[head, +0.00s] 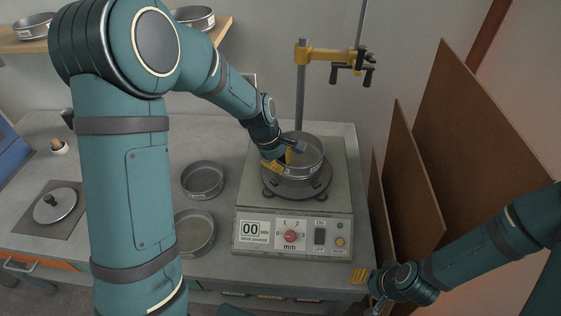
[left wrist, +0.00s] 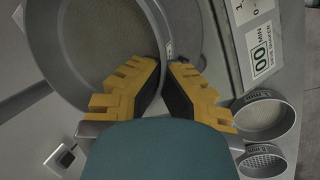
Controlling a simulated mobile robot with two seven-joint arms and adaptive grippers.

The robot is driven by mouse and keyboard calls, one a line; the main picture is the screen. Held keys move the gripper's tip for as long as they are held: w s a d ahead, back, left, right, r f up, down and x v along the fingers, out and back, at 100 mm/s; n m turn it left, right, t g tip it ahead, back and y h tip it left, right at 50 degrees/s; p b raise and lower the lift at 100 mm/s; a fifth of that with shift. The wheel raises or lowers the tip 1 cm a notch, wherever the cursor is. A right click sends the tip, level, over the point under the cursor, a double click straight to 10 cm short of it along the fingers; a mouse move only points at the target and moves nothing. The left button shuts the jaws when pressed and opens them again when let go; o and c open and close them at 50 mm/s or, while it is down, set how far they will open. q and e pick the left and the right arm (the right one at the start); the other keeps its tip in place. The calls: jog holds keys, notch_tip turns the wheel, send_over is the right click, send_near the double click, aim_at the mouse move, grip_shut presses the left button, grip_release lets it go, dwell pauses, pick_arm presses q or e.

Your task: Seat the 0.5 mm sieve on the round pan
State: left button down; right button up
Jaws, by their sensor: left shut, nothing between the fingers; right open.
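A round metal sieve (head: 304,155) sits on top of the sieve shaker (head: 340,200); it looks close to level. I cannot read its size mark. It fills the upper left of the left wrist view (left wrist: 75,75). A darker round piece (head: 297,187) shows under it; I cannot tell whether this is the pan or whether the rims are fully mated. My left gripper (head: 283,158) is shut and empty at the sieve's left front rim; its yellow fingertips (left wrist: 165,66) meet beside the wall. My right gripper (head: 367,288) is open and empty, low by the bench's front right corner.
Two other sieves (head: 203,179) (head: 194,232) stand on the bench left of the shaker. A lid (head: 54,206) lies on a dark mat further left. A clamp stand (head: 300,90) rises behind the shaker. Brown boards (head: 440,170) lean at the right.

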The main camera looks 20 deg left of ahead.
dwell(0.3)
pick_arm(q)
jog(key=c, duration=1.1)
grip_release()
jog(key=shift+o, duration=0.2)
jog(key=v, duration=1.2)
jog(key=shift+f, duration=0.1)
